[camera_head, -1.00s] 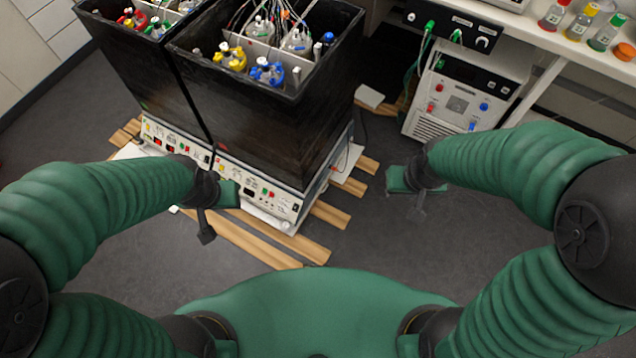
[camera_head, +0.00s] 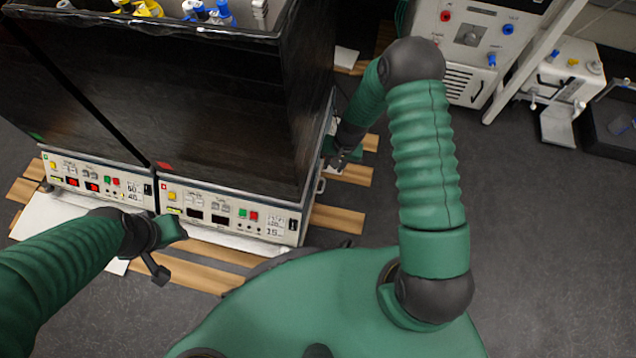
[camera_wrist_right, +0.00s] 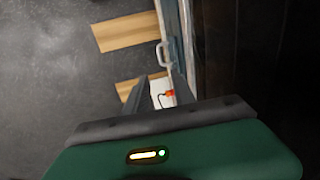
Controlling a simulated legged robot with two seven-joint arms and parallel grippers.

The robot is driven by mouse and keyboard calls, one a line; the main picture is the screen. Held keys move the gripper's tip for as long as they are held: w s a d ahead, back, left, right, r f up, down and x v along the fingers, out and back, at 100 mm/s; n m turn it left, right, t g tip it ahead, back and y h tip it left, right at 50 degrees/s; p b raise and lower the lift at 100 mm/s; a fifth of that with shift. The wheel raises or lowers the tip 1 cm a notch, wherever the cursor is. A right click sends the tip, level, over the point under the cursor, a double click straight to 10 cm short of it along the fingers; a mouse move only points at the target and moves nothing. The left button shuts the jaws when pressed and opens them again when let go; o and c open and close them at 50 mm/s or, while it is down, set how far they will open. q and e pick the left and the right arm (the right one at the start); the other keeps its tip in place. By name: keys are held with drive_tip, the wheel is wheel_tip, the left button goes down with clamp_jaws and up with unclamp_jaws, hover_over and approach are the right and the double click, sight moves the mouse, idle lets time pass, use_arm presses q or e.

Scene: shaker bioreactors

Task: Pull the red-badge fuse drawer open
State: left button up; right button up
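A red badge (camera_head: 165,166) marks the lower front corner of the right black-topped unit, above its white control panel (camera_head: 228,213). I cannot make out a fuse drawer for certain. On the unit's right side is a pale handle (camera_head: 320,185), also in the wrist view (camera_wrist_right: 163,53), with a small red part (camera_wrist_right: 170,93) and a dark cable nearer. My right gripper (camera_head: 340,158) is beside that side wall; in the wrist view its fingers (camera_wrist_right: 158,90) look apart, with nothing seen held. My left gripper (camera_head: 162,252) hangs before the front panels; its opening is unclear.
A second unit with a green badge (camera_head: 36,136) adjoins on the left. Wooden pallet slats (camera_head: 338,218) stick out under the units. A white power box (camera_head: 470,45) and a white device (camera_head: 565,75) stand right. Grey floor (camera_head: 540,220) is clear at right.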

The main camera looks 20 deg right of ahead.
drive_tip(key=f+b, duration=0.3)
drive_tip(key=f, duration=0.2)
drive_tip(key=w+a+f+b, duration=0.1)
drive_tip(key=f+b, duration=0.2)
drive_tip(key=f, duration=0.2)
drive_tip(key=a+f+b, duration=0.1)
drive_tip(key=f+b, duration=0.2)
drive_tip(key=f, duration=0.2)
drive_tip(key=shift+w+f, duration=0.15)
drive_tip(key=shift+w, duration=0.05)
drive_tip(key=shift+a, duration=0.1)
drive_tip(key=shift+c, duration=0.4)
clamp_jaws()
